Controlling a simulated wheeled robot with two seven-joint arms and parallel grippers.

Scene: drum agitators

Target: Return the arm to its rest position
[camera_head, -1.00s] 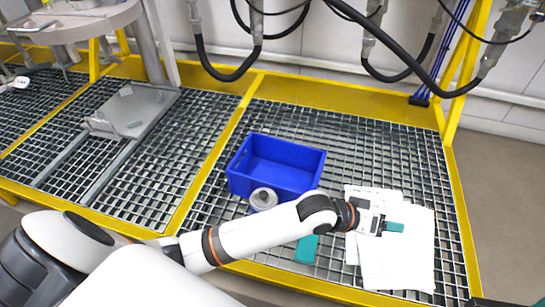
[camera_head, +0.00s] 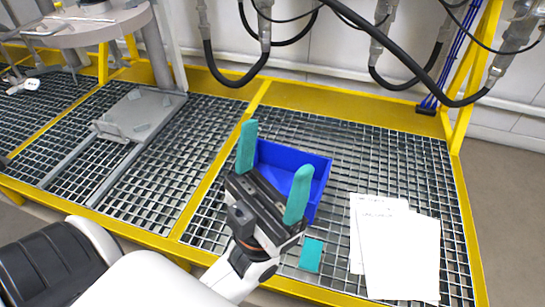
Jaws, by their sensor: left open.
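My left arm comes in from the bottom left. Its gripper (camera_head: 273,172) is open, with two teal fingers spread wide and pointing up in the picture. Nothing shows between the fingers except the view of the blue bin behind. The gripper covers part of the blue bin (camera_head: 318,178); whether it touches the bin I cannot tell. My right gripper is not in view.
White paper sheets (camera_head: 402,258) lie on the metal grating, right of the gripper. A flat teal piece (camera_head: 311,255) lies by the front edge. A grey plate (camera_head: 135,115) is on the left grating. Black hoses (camera_head: 428,88) hang at the back.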

